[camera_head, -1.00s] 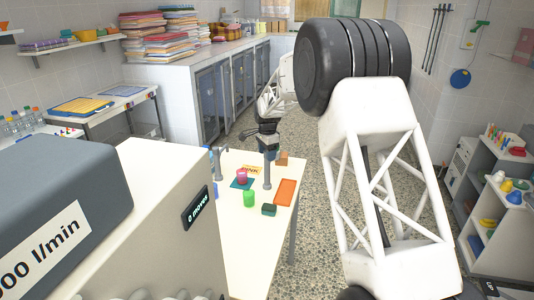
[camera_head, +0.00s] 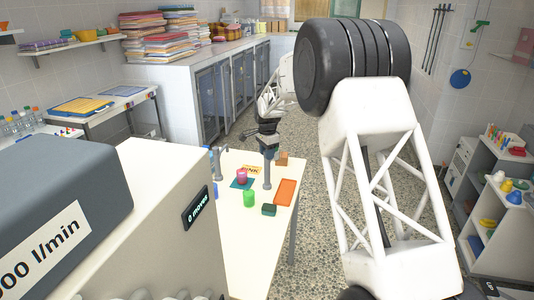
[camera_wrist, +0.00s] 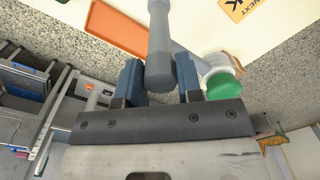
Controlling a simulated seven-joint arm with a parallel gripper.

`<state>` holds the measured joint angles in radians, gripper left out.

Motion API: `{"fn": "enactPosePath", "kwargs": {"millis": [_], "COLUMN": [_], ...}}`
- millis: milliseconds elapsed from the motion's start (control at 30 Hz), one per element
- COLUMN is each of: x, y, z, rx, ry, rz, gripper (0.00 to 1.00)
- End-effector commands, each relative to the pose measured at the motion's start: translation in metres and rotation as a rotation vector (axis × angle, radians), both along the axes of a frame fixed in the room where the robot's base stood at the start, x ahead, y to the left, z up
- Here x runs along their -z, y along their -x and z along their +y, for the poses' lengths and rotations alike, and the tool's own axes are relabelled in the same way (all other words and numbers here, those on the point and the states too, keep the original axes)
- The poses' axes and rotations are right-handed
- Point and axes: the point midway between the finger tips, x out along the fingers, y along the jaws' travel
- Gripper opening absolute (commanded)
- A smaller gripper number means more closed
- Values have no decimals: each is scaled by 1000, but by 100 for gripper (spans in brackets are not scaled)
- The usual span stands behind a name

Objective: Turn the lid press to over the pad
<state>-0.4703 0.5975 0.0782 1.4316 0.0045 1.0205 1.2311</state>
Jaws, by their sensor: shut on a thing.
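The lid press is a grey upright post (camera_head: 267,174) on the white table in the head view. Its thick grey handle (camera_wrist: 159,60) shows in the wrist view, with a paler bar running off to the right. My gripper (camera_head: 268,148) is at the top of the post. In the wrist view its blue fingers (camera_wrist: 159,82) are shut on the handle, one on each side. A dark teal pad (camera_head: 234,184) lies left of the post with a pink cup (camera_head: 242,175) on it. Whether the press has a lid plate is hidden.
A green cup (camera_head: 249,199), a dark green block (camera_head: 269,210), an orange tray (camera_head: 286,192) and a brown block (camera_head: 282,159) stand around the post. A lettered yellow card (camera_head: 253,170) lies behind the pad. A grey tap-like post (camera_head: 218,162) stands at the table's left edge.

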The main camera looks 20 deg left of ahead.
Motion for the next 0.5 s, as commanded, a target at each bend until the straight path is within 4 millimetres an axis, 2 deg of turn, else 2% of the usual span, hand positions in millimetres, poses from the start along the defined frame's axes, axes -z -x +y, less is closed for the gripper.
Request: {"fn": "enactPosePath", "kwargs": {"millis": [267,500], "x": [-1,0], "y": [0,0], "z": [0,0], "rx": [-113,-296], "ry": [-1,0], "rz": [0,1], "gripper": [0,0]}}
